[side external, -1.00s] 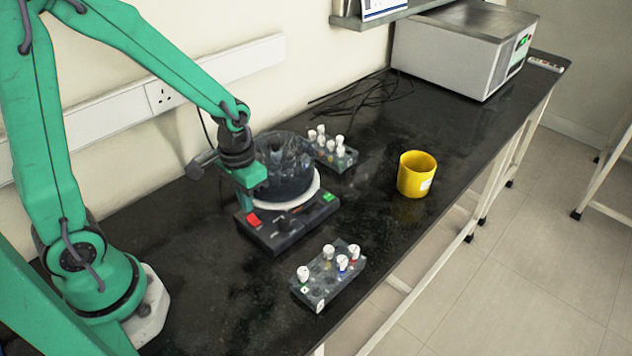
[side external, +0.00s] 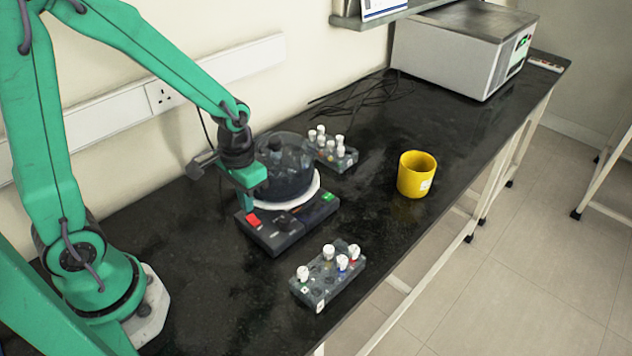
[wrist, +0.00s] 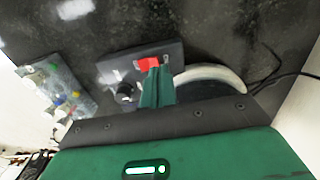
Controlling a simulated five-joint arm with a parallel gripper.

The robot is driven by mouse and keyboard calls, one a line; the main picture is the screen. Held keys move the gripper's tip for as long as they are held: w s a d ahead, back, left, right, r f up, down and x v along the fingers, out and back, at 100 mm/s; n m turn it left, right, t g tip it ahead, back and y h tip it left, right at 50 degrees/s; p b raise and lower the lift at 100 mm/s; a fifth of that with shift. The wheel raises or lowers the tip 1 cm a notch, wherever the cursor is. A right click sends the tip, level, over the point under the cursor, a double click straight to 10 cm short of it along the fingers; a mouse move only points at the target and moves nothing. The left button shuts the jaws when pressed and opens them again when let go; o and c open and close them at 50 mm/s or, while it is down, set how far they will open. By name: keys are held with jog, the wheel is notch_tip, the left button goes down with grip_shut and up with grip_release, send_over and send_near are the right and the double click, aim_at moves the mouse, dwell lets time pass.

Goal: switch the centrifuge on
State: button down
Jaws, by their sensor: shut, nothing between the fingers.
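The centrifuge (side external: 288,234) stands on the bench with a round clear-lidded bowl (side external: 290,172) on a white ring. Its front panel has a red switch (side external: 254,220) at the left, a dark knob (side external: 284,220) in the middle and a green switch (side external: 327,197) at the right. My gripper (side external: 254,199) is shut and empty, just above the red switch. In the wrist view the shut fingers of my gripper (wrist: 156,82) lie close beside the red switch (wrist: 149,63); I cannot tell whether they touch it. The knob (wrist: 125,92) shows beside them, and the green switch is not clear there.
A rack of capped tubes (side external: 327,280) stands in front of the centrifuge, and another rack (side external: 336,157) behind it. A yellow cup (side external: 416,175) stands to the right. A large grey machine (side external: 455,50) is at the far end, with black cables (side external: 365,97) near it.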

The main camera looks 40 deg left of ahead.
jog(key=shift+f, duration=1.05)
dwell(1.4)
jog(key=shift+r, duration=2.55)
jog(key=shift+r, duration=0.1)
jog(key=s+r+t, duration=0.2)
jog(key=s+r, duration=0.2)
jog(key=r, duration=0.3)
jog(key=s+r+t, duration=0.3)
jog(key=s+r, duration=0.1)
jog(key=r, duration=0.4)
jog(key=shift+a+r+t, duration=0.2)
jog(key=shift+a+t, duration=0.05)
jog(key=shift+t, duration=0.05)
